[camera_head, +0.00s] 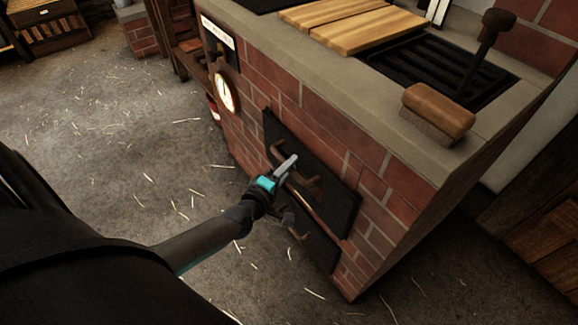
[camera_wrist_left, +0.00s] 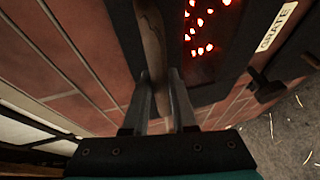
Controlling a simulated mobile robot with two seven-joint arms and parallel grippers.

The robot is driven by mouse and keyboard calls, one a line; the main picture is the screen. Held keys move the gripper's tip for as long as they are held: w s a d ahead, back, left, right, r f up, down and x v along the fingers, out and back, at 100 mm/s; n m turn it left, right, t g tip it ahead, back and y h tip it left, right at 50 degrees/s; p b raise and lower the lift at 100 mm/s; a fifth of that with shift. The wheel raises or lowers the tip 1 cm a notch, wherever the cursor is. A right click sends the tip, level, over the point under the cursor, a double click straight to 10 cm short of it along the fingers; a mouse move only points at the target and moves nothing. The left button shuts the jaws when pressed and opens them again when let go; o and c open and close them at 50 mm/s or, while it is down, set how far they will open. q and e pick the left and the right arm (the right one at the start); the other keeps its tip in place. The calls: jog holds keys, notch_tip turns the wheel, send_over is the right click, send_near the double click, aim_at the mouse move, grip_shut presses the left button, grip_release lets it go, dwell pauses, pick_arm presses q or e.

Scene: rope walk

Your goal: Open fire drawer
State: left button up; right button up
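The stove's front holds an upper black iron panel (camera_head: 338,190) and a lower black panel (camera_head: 322,252), both seeming flush with the brick. The upper one has a curved brown handle (camera_head: 308,182). My left gripper (camera_head: 287,166) is at this handle. In the left wrist view the handle (camera_wrist_left: 152,40) passes between the two fingers (camera_wrist_left: 160,85), which sit close against both sides and appear shut on it. My right gripper is not in view.
A round gauge (camera_head: 225,93) is left of the panels. The straw-strewn floor (camera_head: 110,165) in front is clear.

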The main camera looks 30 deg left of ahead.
pick_arm(q)
grip_shut()
dwell(1.0)
